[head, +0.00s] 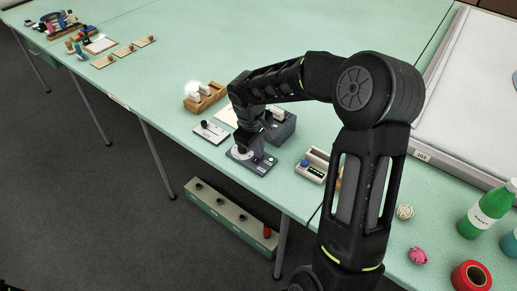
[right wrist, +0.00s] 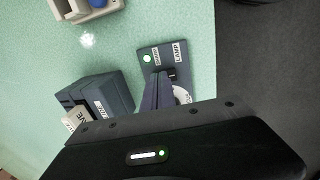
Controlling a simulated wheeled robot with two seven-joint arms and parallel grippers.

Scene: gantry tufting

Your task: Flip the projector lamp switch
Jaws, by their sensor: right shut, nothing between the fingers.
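The dark lamp switch plate (head: 262,166) lies near the table's front edge; it also shows in the right wrist view (right wrist: 171,47). The plate has a label reading LAMP, a second small label, a bright green light (right wrist: 147,58) and a pale round disc (right wrist: 182,94), partly covered. My right gripper (head: 243,148) points down over the plate, shut and empty. In the right wrist view its fingers (right wrist: 159,78) reach over the plate beside the disc. The switch lever is hidden or too small to make out, and I cannot tell whether the fingertips touch it. My left gripper is out of view.
A dark grey box (head: 283,128) stands right behind the plate. A white panel with a black knob (head: 212,132) lies to its left, a wooden tray (head: 206,98) behind that. A small case with a blue knob (head: 311,167) is to the right.

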